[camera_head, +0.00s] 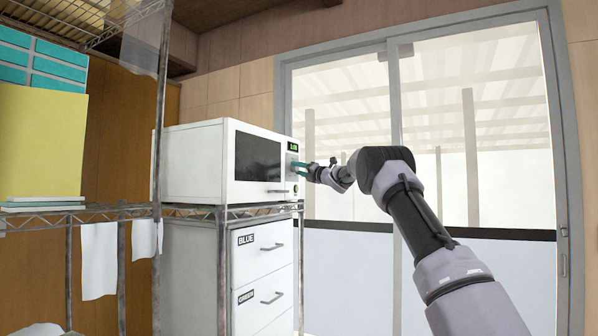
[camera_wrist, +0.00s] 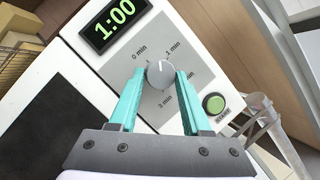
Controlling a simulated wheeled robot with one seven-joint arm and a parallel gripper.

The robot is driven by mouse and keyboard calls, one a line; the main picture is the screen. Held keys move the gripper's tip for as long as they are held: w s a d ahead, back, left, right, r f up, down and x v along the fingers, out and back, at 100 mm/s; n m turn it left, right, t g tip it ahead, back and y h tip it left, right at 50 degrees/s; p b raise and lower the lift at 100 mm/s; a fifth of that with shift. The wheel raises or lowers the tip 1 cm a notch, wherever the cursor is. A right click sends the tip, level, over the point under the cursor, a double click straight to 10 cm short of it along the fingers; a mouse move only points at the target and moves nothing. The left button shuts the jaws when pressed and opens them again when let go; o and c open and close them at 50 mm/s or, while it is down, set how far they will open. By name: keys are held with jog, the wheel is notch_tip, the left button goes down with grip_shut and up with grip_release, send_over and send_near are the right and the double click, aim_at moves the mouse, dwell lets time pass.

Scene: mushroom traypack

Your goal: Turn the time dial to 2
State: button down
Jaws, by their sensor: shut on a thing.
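The white microwave (camera_head: 188,165) stands on a wire rack. In the wrist view its round grey time dial (camera_wrist: 160,75) sits on a grey panel between "0 min", "1 min" and "3 min" marks; the "2" mark is not visible. The dial's pale pointer line aims up, roughly toward the "1 min" side. The display (camera_wrist: 114,20) above reads 1:00. My gripper (camera_wrist: 160,76), with teal fingers, is shut on the dial, one finger on each side. In the head view my gripper (camera_head: 302,169) is at the microwave's right front panel.
A round green button (camera_wrist: 213,103) is close to the right finger. The dark microwave door (camera_head: 258,157) is left of the panel. The wire rack (camera_head: 262,211) and white drawers (camera_head: 262,244) are below. A glass sliding door (camera_head: 350,120) stands behind my arm.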

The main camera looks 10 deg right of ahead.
jog(key=m, duration=0.1)
jog(key=m+h, duration=0.1)
jog(key=m, duration=0.2)
jog(key=shift+r+g+h, duration=0.25)
jog(key=shift+g+h, duration=0.05)
jog(key=shift+h, duration=0.1)
jog(key=m+g, duration=0.1)
jog(key=m, duration=0.1)
jog(key=m+g+h, duration=0.1)
jog(key=m, duration=0.2)
jog(key=m+g, duration=0.1)
jog(key=m, duration=0.2)
jog(key=shift+r, duration=0.25)
jog(key=shift+c, duration=1.8)
grip_release()
